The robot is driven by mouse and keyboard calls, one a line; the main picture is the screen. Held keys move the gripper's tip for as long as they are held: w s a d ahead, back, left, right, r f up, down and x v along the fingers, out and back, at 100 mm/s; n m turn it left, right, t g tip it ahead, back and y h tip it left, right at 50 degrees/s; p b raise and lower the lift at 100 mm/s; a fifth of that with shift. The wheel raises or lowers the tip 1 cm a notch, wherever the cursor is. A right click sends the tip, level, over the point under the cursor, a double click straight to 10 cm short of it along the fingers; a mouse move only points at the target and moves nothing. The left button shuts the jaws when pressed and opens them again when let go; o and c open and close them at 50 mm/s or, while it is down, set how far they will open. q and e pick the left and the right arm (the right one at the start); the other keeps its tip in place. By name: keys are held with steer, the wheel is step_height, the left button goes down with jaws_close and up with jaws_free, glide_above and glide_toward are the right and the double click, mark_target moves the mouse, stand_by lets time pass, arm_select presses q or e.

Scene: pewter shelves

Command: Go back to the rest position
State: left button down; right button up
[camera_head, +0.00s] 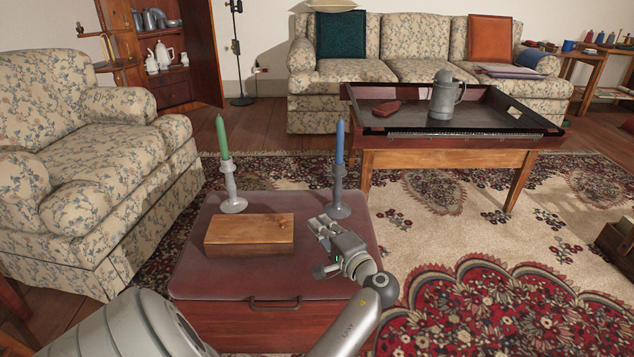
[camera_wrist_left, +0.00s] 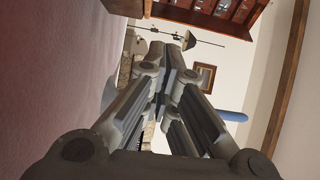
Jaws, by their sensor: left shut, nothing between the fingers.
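My left gripper (camera_head: 323,226) is above the right part of the red-topped chest (camera_head: 255,282), near the base of the blue candle's holder. Its fingers are together with nothing between them. The wrist view shows the closed fingers (camera_wrist_left: 168,62) pointing across the room, with the chest's reddish top on the left. I cannot tell the exact gap to the candle holder. My right gripper is in neither view.
On the chest stand a wooden box (camera_head: 249,235), a green candle (camera_head: 222,138) and a blue candle (camera_head: 340,142) in grey holders. A floral armchair (camera_head: 95,150) is left. Behind is a table with a black tray (camera_head: 530,122) holding a pewter tankard (camera_head: 443,98). Patterned rug lies right.

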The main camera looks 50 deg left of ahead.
arm_select(q)
steer(key=d, duration=0.2)
steer(key=d+p, duration=0.1)
steer(key=s+d, duration=0.1)
steer(key=d, duration=0.1)
steer(key=shift+d+r+p, duration=0.1)
steer(key=shift+d+p, duration=0.2)
steer(key=shift+s+d, duration=0.1)
steer(key=shift+d, duration=0.5)
